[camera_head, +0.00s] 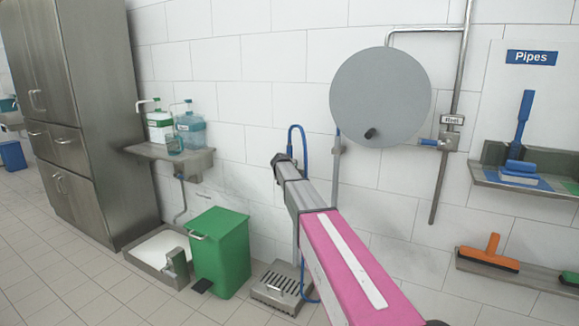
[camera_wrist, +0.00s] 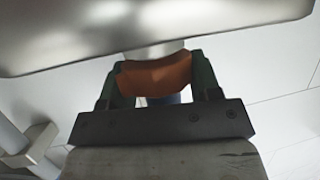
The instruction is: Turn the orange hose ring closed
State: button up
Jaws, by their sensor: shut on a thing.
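The orange hose ring (camera_wrist: 155,75) sits between the two dark green fingers of my gripper (camera_wrist: 158,68) in the wrist view. My gripper is shut on it, with a finger on each side. A pale part shows just behind the ring, and a bit of blue shows below it. In the head view my arm reaches toward the wall, near the blue hose (camera_head: 291,129) that loops beside the grey reel (camera_head: 381,97). The ring and the fingertips are hidden there.
A metal surface (camera_wrist: 150,30) lies close above the ring in the wrist view. A green bin (camera_head: 219,250) and a slotted metal box (camera_head: 282,287) stand on the floor. A small sink (camera_head: 190,161) is at left, and shelves (camera_head: 530,190) are at right.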

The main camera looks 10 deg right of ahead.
jog(key=m+g+h, duration=0.1)
jog(key=m, duration=0.1)
jog(key=m+g+h, duration=0.3)
jog(key=m+h, duration=0.1)
jog(key=shift+w+g, duration=0.25)
jog(key=shift+g, duration=0.15)
jog(key=m+g+h, duration=0.2)
jog(key=m+g, duration=0.3)
jog(key=shift+s, duration=0.15)
jog(key=shift+s+f+g, duration=0.1)
jog(key=shift+g, duration=0.3)
jog(key=o, duration=0.9)
jog(key=v, duration=1)
jog(key=shift+a, duration=0.5)
